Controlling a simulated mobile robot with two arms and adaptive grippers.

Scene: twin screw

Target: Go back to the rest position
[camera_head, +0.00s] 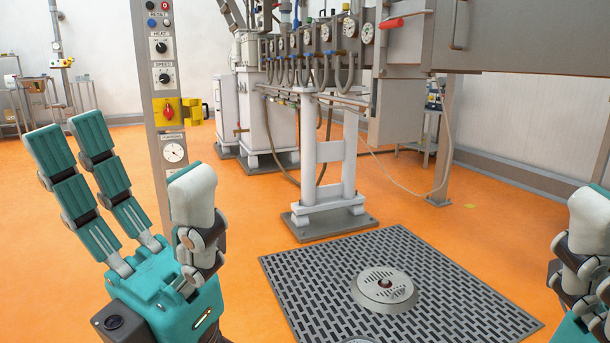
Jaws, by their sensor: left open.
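My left gripper (130,160) is in the lower left, with teal fingers spread upward and a pale thumb apart from them. It is open and nothing shows between its fingers. My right gripper (582,245) is at the right edge and is partly cut off by the frame. Only a pale fingertip, dark joints and some teal parts show, so its opening cannot be judged. Neither gripper visibly touches anything.
A control post (152,90) with knobs, a red switch and a dial stands behind my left gripper. A large machine (330,60) with gauges and hoses fills the back. A dark floor grate (440,300) with a round drain cover (384,290) lies in front. Orange floor (480,225) is open around it.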

